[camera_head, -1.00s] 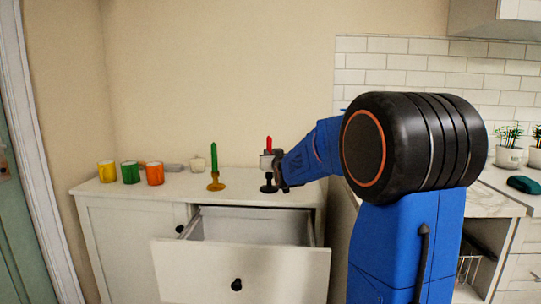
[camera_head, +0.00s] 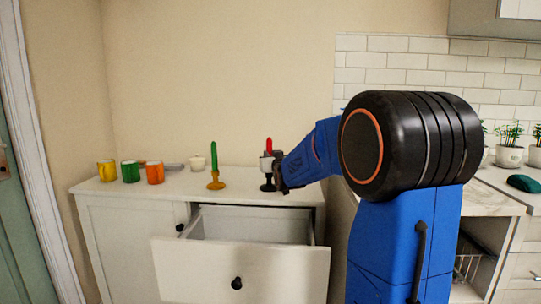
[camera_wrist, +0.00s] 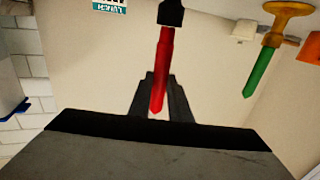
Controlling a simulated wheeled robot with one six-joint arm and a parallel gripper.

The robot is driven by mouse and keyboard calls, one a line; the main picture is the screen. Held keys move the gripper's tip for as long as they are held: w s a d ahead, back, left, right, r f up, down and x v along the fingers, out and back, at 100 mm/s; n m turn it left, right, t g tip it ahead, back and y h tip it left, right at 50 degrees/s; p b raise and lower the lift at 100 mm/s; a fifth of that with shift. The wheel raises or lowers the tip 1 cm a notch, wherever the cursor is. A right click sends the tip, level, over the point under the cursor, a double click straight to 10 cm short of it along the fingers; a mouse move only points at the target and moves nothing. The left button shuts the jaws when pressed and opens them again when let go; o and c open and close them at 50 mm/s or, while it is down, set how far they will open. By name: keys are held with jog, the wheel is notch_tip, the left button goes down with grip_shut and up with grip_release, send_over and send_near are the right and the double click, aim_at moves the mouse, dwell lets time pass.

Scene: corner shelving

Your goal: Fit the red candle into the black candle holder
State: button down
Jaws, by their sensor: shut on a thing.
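The red candle (camera_head: 269,144) stands upright above the black candle holder (camera_head: 268,187) on the white cabinet top. My gripper (camera_wrist: 160,78) is shut on the red candle, with a dark finger on each side of it in the wrist view. The wrist view looks upside down, with the black holder (camera_wrist: 171,13) at the top edge. The base end of the candle (camera_wrist: 163,50) meets the holder there, lined up with it. I cannot tell how deep it sits. In the head view my gripper hides part of the candle and holder.
A green candle (camera_head: 214,157) stands in a gold holder (camera_head: 216,183) to the left. Yellow (camera_head: 106,171), green (camera_head: 130,172) and orange mugs (camera_head: 155,173) stand further left. The drawer (camera_head: 240,275) below is pulled open. A small pale cup (camera_head: 197,163) stands at the back.

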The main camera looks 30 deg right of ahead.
jog(key=shift+f, duration=1.05)
jog(key=c, duration=1.6)
grip_release()
jog(key=shift+o, duration=0.2)
jog(key=v, duration=1.7)
jog(key=shift+s, duration=0.25)
jog(key=shift+r, duration=0.1)
